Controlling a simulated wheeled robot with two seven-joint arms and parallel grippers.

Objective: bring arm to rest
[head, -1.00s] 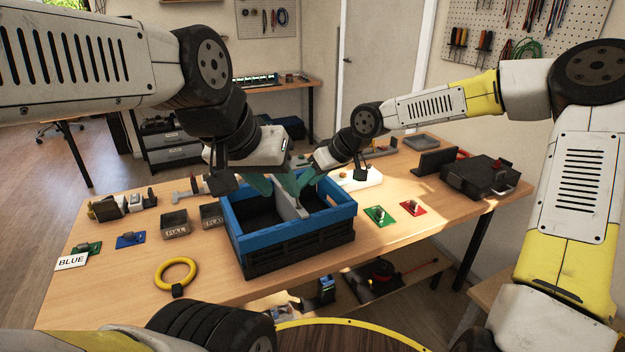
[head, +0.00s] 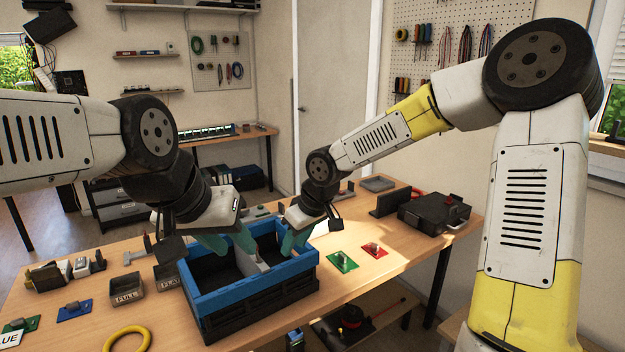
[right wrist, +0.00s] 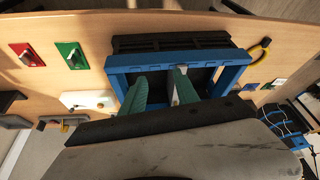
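A crate with a blue rim (head: 250,287) and a dark lower body stands on the workbench in the head view. My left gripper (head: 227,241), with teal fingers spread, is over the crate's back left part. My right gripper (head: 296,239) is over its back right part. In the right wrist view, the right gripper's teal fingers (right wrist: 160,91) are apart over the crate (right wrist: 165,60). No held object shows in either gripper.
A green plate (head: 342,262) and a red plate (head: 375,250) lie right of the crate. A black case (head: 434,213) sits at the bench's right end. Small bins (head: 126,291) and a yellow ring (head: 127,340) are to the left. The bench has bare patches between.

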